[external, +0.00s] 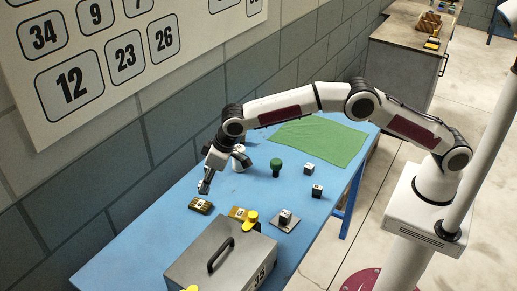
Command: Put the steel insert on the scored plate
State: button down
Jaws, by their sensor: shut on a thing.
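My gripper (204,187) points down over the left part of the blue table. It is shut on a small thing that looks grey. The fingers hide most of it, and I cannot tell for sure that it is the steel insert. A dark, flat square plate (273,224), which looks like the scored plate, lies right of the gripper, towards the camera. A small dark block with a pale top (285,217) sits on it. The plate's scoring is too small to make out.
A brass-coloured block (200,205) lies just below my gripper, another (238,213) to its right. Two small cubes (308,168) (317,190), a green knob (276,166) and a green cloth (320,140) are farther right.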

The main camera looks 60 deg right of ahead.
jog(key=shift+f, duration=1.1)
jog(key=shift+f, duration=2.55)
jog(key=shift+f, duration=0.15)
jog(key=c, duration=1.8)
grip_release()
jog(key=shift+o, duration=0.2)
jog(key=shift+s+r, duration=0.15)
jog(key=shift+r, duration=0.5)
jog(key=v, duration=1.1)
